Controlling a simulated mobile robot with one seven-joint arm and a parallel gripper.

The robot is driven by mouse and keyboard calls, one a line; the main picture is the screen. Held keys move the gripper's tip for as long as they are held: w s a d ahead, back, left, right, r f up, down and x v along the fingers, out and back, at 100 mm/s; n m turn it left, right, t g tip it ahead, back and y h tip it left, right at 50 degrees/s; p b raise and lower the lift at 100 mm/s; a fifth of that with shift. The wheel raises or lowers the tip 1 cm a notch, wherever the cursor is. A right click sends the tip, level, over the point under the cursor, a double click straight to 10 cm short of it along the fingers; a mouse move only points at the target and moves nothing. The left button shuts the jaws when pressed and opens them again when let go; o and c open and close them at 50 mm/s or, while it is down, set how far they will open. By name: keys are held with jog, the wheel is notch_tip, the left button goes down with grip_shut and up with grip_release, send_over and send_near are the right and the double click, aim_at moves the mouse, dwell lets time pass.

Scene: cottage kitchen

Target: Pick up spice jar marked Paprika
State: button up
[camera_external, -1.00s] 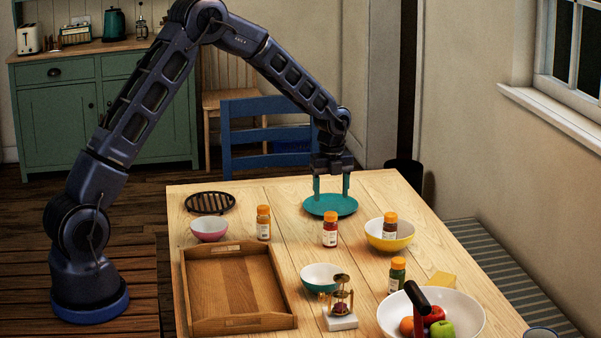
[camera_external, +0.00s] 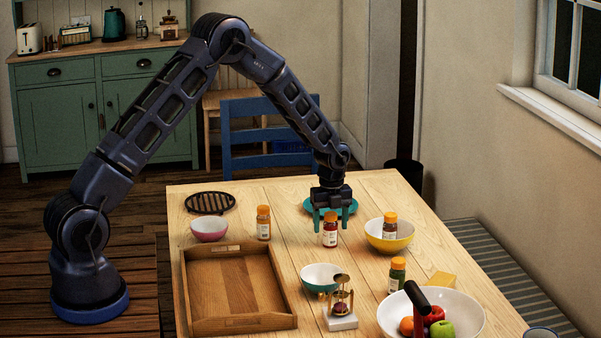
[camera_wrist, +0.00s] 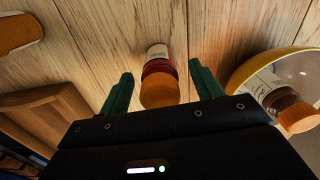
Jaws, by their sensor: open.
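A spice jar with red contents, a white label and an orange cap (camera_external: 330,233) stands upright on the table. I cannot read its label. My gripper (camera_external: 331,222) is open above and around the top of this jar, pointing down. In the wrist view the red jar (camera_wrist: 160,78) lies between the two green fingers (camera_wrist: 162,92), with space on both sides. Other orange-capped jars are an orange-brown one (camera_external: 263,225) to the left, a dark one (camera_external: 390,229) in the yellow bowl, and a green one (camera_external: 397,273). Their labels are too small to read.
A yellow bowl (camera_external: 375,243) stands close to the right. A teal plate (camera_external: 345,206) is just behind my gripper. A fruit bowl (camera_external: 465,305) is at the front right.

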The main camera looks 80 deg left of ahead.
jog(key=shift+f, duration=0.3)
jog(key=c, duration=1.2)
jog(key=shift+o, duration=0.2)
jog(key=shift+r, duration=0.15)
